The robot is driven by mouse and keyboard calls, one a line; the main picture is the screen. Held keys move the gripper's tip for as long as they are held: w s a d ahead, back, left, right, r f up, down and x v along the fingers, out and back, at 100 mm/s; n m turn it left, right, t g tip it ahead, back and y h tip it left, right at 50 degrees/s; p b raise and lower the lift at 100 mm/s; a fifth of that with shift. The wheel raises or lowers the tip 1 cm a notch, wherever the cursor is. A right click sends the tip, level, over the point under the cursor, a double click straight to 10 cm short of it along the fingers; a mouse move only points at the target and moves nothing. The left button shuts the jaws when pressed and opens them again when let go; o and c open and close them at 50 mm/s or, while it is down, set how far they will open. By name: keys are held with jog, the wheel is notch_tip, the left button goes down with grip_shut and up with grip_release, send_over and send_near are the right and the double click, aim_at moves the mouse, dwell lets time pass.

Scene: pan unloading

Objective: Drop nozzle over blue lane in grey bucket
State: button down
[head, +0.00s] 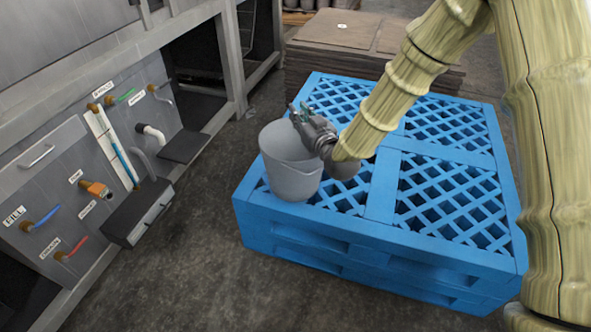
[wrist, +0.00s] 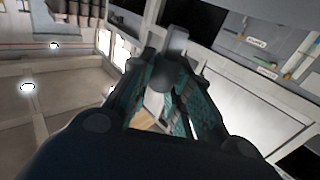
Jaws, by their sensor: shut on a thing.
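The grey bucket (head: 291,180) stands upright on the left front corner of the blue pallet (head: 375,235) in the head view. My gripper (head: 300,112) is over the bucket's rim at its upper right side, fingers pointing up and left. In the wrist view my gripper (wrist: 165,85) is shut on a small grey piece (wrist: 177,45), which sticks out past the fingertips; it looks like the nozzle. In the head view the nozzle is too small to make out clearly. The bucket's far inside wall shows, but its bottom is hidden.
A grey panel (head: 60,195) with labelled taps and hoses stands at the left, with a dark box (head: 137,212) in front. Stacked brown boards (head: 335,32) lie behind the pallet. Bare dark floor (head: 190,260) separates panel and pallet.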

jog(key=shift+f, duration=0.75)
jog(key=c, duration=1.2)
grip_release()
jog(key=shift+c, duration=0.2)
jog(key=v, duration=1.2)
jog(key=shift+f, duration=0.1)
